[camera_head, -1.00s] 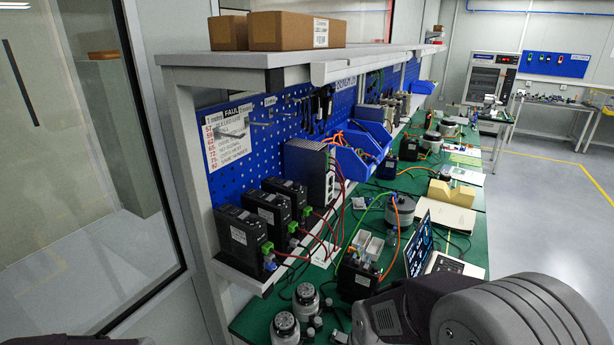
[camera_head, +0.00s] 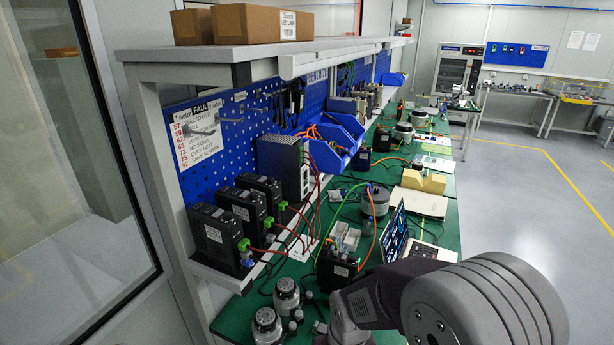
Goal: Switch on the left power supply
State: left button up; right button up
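Three black box units stand in a row on a narrow white shelf (camera_head: 223,277) at the left, below the blue pegboard. The leftmost black unit (camera_head: 213,236) is nearest me and has a green connector on its right side. The middle black unit (camera_head: 242,207) and the far black unit (camera_head: 262,187) look alike. A taller grey unit (camera_head: 283,168) stands behind them. I cannot tell which unit is the left power supply, and no switch is clear. My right arm's grey links fill the lower right, over the bench; no fingers show. My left gripper is out of view.
An upper shelf (camera_head: 190,58) with cardboard boxes (camera_head: 262,23) overhangs the units. Open floor lies right.

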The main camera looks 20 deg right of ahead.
grip_shut()
